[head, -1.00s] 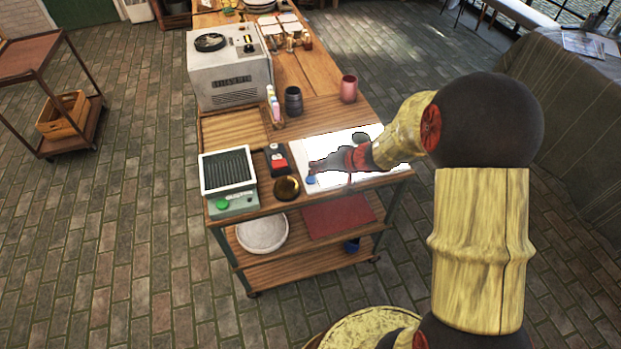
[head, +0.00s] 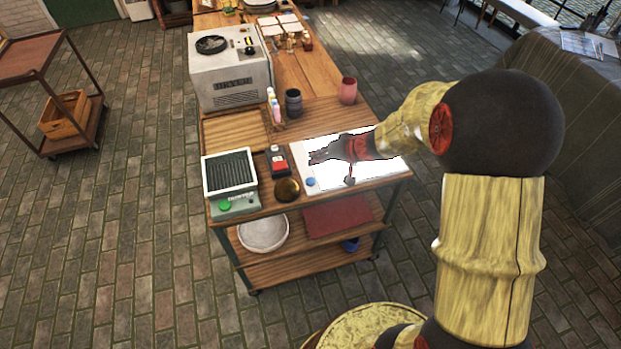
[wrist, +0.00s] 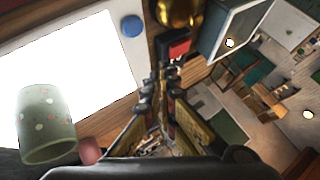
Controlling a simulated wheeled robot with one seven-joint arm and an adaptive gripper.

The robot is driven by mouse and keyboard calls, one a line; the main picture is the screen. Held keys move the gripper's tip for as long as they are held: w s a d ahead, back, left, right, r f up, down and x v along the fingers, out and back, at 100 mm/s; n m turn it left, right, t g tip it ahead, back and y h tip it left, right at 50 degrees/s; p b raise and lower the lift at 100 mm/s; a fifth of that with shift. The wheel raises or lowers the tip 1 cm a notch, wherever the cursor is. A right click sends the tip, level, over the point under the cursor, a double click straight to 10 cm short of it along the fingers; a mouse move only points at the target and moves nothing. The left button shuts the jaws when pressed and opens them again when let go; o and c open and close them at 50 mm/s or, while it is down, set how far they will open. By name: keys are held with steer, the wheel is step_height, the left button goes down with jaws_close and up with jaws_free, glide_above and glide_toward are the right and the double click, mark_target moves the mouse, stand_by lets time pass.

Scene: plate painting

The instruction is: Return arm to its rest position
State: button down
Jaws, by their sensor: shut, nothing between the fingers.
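My gripper (head: 318,157) is over the bright white panel (head: 385,175) on the wooden cart, with its fingers together and nothing held. The fingers also show in the wrist view (wrist: 160,82), shut and pointing away from the camera. My arm reaches in from the right of the head view, with its elbow raised. The panel's blue knob (head: 310,182) is near the gripper and also shows in the wrist view (wrist: 131,26). A speckled green cup (wrist: 47,122) shows at lower left in the wrist view.
A grey-green device (head: 232,204), a red and black item (head: 277,160) and a brass bowl (head: 287,190) stand left of the panel. A dark cup (head: 293,103), a pink cup (head: 348,91) and a large grey machine (head: 228,75) stand behind. Open floor lies left of the cart.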

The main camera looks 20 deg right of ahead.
steer(key=shift+r, duration=0.15)
stand_by(0.5)
steer(key=s+m, duration=0.1)
steer(key=s+a+f+g, duration=0.1)
steer(key=s, duration=0.1)
steer(key=s+a+f+m, duration=0.1)
steer(key=shift+s+m+g, duration=0.2)
steer(key=shift+m+g, duration=0.1)
steer(key=shift+g, duration=0.1)
steer(key=s+r+n+g+h, duration=0.1)
steer(key=s+r+h, duration=0.1)
steer(key=s+r, duration=0.45)
steer(key=s+d+r+g+h, duration=0.1)
steer(key=s+r, duration=0.2)
steer(key=s, duration=0.6)
steer(key=s+r+n+g+h, duration=0.1)
steer(key=s+r+h, duration=0.1)
steer(key=s+r, duration=0.45)
steer(key=s+r+n+t, duration=0.2)
steer(key=s+r+t, duration=0.1)
steer(key=r, duration=0.3)
steer(key=shift+s+a, duration=0.4)
steer(key=shift+s, duration=0.05)
